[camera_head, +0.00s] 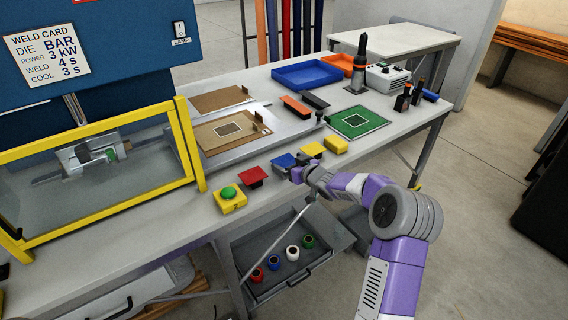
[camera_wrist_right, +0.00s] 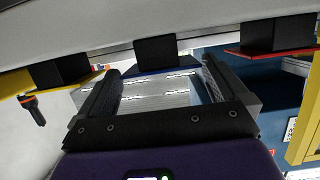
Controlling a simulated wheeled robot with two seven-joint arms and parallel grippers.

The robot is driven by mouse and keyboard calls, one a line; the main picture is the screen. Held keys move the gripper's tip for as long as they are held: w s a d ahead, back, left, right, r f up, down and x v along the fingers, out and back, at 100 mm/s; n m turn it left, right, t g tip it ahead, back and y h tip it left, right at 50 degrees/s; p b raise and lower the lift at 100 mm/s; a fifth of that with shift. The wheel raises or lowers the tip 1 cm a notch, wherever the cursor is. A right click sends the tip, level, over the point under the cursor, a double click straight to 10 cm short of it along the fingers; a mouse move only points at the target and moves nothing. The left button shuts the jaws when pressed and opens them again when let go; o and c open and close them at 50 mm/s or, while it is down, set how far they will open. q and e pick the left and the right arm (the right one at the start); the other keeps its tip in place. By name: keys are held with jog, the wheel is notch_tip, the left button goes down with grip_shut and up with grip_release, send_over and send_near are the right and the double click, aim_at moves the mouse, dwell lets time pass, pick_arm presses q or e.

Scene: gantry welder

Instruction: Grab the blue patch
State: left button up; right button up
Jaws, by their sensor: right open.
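The blue patch (camera_head: 283,161) is a flat plate near the front edge of the table, between a red patch and a yellow patch. My right gripper (camera_head: 297,174) is at the table's front edge, close beside it, and partly covers it. In the right wrist view, which looks upside down, the blue patch (camera_wrist_right: 160,71) sits on a black block (camera_wrist_right: 156,50). The open right fingers (camera_wrist_right: 160,78) stand on either side of it, with nothing visibly gripped. I cannot tell whether they touch it. My left gripper is not in view.
The red patch (camera_head: 253,176) and yellow patch (camera_head: 311,149) are close neighbours. A yellow box with a green button (camera_head: 230,199) is to the left. A yellow-framed enclosure (camera_head: 100,190) stands further left. An open drawer (camera_head: 328,253) with several coloured cups is below.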

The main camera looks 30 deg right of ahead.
aim_at(285, 161)
jog(key=shift+w+a+f, duration=0.2)
jog(key=shift+w+f, duration=0.25)
jog(key=shift+w, duration=1.05)
jog(key=c, duration=0.8)
jog(key=shift+o, duration=0.2)
